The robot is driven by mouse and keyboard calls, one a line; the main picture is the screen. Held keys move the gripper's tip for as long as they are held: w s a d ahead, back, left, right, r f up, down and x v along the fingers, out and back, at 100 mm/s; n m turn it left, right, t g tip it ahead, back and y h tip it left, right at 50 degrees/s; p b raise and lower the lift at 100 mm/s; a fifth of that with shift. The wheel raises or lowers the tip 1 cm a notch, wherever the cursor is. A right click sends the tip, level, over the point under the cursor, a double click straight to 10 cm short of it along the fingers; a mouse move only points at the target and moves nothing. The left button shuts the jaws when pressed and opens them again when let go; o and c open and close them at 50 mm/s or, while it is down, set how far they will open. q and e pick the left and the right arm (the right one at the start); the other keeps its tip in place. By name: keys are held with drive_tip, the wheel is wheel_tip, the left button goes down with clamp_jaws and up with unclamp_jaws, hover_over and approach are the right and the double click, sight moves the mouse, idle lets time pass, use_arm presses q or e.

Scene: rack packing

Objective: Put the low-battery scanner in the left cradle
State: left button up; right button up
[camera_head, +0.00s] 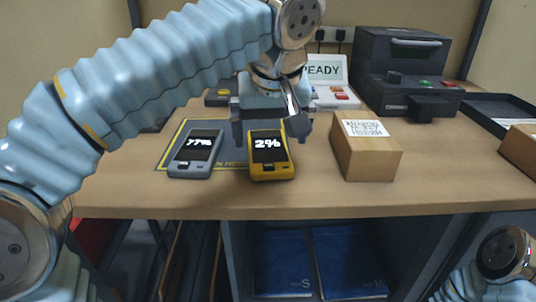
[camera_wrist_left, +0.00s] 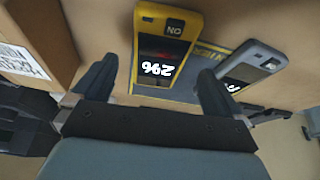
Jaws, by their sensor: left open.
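The yellow scanner (camera_head: 271,172), its screen reading 2%, lies on the mat near the table's front; it also shows in the left wrist view (camera_wrist_left: 190,25). The grey scanner (camera_head: 191,168), reading 77%, lies to its left; it shows in the left wrist view (camera_wrist_left: 260,58) too. My left gripper (camera_head: 270,132) is open and empty above the far part of the yellow scanner, with a finger to either side of it (camera_wrist_left: 155,90). I cannot tell whether the fingers touch it. I cannot make out the left cradle; my left arm covers much of the back left. My right gripper is out of view.
A cardboard box (camera_head: 366,157) with a label stands right of the yellow scanner. Behind are a READY sign (camera_head: 326,69), a dark printer (camera_head: 402,72) and a black tray (camera_head: 500,105). Blue folders (camera_head: 283,265) sit on the shelf below.

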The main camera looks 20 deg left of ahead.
sight(269, 149)
use_arm(q)
drive_tip(key=x, duration=0.5)
drive_tip(key=shift+w+a+r+b, duration=0.15)
drive_tip(key=shift+w+b, duration=0.05)
drive_tip(key=shift+b, duration=0.1)
drive_tip(key=shift+c, duration=0.3)
drive_tip(key=c, duration=1.2)
